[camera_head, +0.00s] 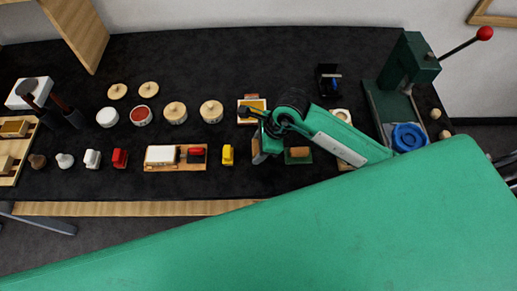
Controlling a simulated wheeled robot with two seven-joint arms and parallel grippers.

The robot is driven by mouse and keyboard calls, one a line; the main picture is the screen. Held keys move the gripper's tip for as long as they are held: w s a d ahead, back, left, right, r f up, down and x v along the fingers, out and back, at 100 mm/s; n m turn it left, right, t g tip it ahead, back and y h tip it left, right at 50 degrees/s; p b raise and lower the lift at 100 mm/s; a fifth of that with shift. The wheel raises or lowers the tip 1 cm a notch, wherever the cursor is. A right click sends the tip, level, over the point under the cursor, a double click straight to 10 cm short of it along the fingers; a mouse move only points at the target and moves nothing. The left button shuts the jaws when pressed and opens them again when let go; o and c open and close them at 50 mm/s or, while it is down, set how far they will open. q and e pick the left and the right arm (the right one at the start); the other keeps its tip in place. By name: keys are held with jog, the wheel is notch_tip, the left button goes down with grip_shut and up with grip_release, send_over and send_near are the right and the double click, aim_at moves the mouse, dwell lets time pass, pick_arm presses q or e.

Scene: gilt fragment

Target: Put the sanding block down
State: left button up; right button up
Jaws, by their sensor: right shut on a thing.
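My left gripper is not in view.
On the black bench (200,60) stand several round lidded pots (175,112) to the left. A wooden tray (181,168) and a yellow bottle (228,154) are in front. A green press (408,62) is at right. Bare bench lies behind the gripper.

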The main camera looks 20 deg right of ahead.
notch_tip(320, 180, down, 2)
jog(key=shift+f, duration=0.55)
jog(key=o, duration=0.9)
jog(key=shift+r, duration=0.1)
jog(key=shift+r+p, duration=0.2)
jog(key=shift+p, duration=0.15)
jog(key=shift+b+v, duration=1.4)
jog(key=shift+v, duration=4.55)
jog(key=shift+s+f, duration=0.1)
jog(key=shift+s, duration=0.05)
